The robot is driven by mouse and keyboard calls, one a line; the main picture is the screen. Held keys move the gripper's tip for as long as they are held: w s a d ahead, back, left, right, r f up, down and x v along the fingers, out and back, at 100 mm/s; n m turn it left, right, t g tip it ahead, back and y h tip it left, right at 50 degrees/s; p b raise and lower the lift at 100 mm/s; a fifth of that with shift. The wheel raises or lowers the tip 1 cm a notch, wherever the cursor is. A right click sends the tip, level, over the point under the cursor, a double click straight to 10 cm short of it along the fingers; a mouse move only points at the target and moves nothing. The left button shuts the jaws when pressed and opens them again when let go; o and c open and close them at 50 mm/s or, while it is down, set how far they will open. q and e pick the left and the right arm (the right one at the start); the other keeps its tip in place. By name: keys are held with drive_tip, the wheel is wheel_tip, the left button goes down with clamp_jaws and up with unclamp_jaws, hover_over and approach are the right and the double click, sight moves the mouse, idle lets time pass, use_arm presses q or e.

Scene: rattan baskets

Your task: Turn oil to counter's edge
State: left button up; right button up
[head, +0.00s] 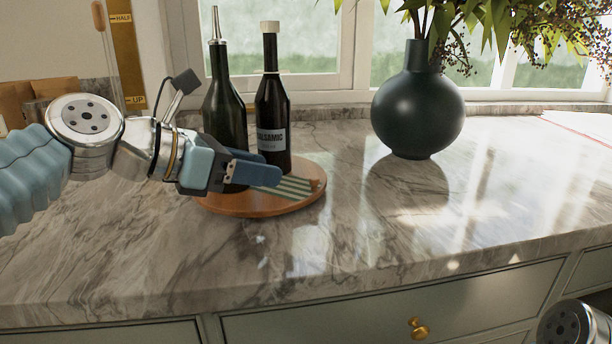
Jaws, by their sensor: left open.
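The oil looks to be the dark green bottle with a metal pour spout (223,95), standing upright at the left on a round wooden board (262,207). A dark bottle labelled balsamic (273,105) with a pale cap stands just right of it. The board rests on the marble counter (350,235), back from its front edge. My left gripper (268,172) reaches in from the left, open, in front of the two bottles. It hides the lower part of the green bottle; I cannot tell whether it touches it. My right gripper is not seen; only part of my right arm shows at bottom right.
A round dark vase (418,108) with leafy branches stands at the right back. A window is behind. Drawers with a brass knob (418,328) are below the counter edge. The counter's front right is clear.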

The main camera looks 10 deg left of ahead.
sight(313, 179)
use_arm(q)
drive_tip(key=x, duration=0.9)
drive_tip(key=shift+w+d+f, duration=0.1)
drive_tip(key=shift+w+d, duration=0.05)
clamp_jaws()
